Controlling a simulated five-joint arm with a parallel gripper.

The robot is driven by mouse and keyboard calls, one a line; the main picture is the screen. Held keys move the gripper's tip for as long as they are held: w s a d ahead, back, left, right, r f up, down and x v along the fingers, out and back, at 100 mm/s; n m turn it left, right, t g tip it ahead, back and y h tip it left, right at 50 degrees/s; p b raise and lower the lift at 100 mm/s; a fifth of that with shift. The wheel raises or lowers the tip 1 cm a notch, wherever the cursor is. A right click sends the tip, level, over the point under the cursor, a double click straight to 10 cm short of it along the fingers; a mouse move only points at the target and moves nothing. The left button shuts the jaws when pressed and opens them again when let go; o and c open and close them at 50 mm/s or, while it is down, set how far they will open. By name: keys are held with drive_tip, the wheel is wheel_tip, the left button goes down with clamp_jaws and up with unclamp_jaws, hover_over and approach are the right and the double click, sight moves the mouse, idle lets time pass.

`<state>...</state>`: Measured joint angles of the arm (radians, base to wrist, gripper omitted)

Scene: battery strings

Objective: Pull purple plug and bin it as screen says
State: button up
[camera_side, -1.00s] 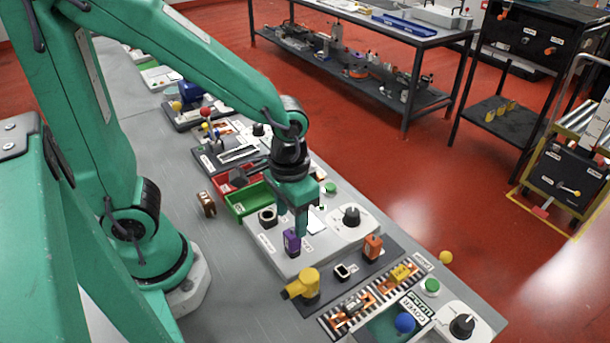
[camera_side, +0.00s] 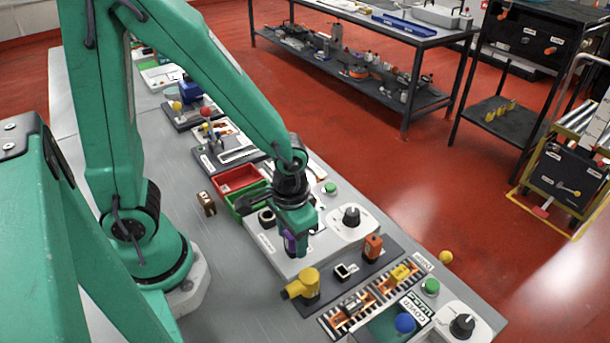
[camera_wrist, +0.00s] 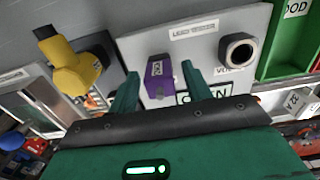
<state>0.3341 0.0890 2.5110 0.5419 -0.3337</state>
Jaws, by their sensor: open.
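The purple plug (camera_wrist: 158,78) stands on the grey panel, between the two green fingers of my gripper (camera_wrist: 161,70) in the wrist view. The fingers are apart, with a gap on each side of it. In the side view my gripper (camera_side: 293,250) is low over the panel and partly hides the purple plug (camera_side: 288,242). A screen (camera_wrist: 205,96) with dark lettering ending in "EN" is partly covered by a finger. The green bin (camera_wrist: 286,48), its label partly cut off, is at the upper right; in the side view the red bin (camera_side: 238,178) lies behind the green bin (camera_side: 238,213).
A black round socket (camera_wrist: 238,51) is right of the plug. A dial (camera_side: 351,216) is at the panel's right.

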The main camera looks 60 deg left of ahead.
drive_tip(key=shift+c, duration=0.4)
clamp_jaws()
drive_tip(key=shift+r, duration=1.6)
idle(0.5)
drive_tip(key=shift+r, duration=2.4)
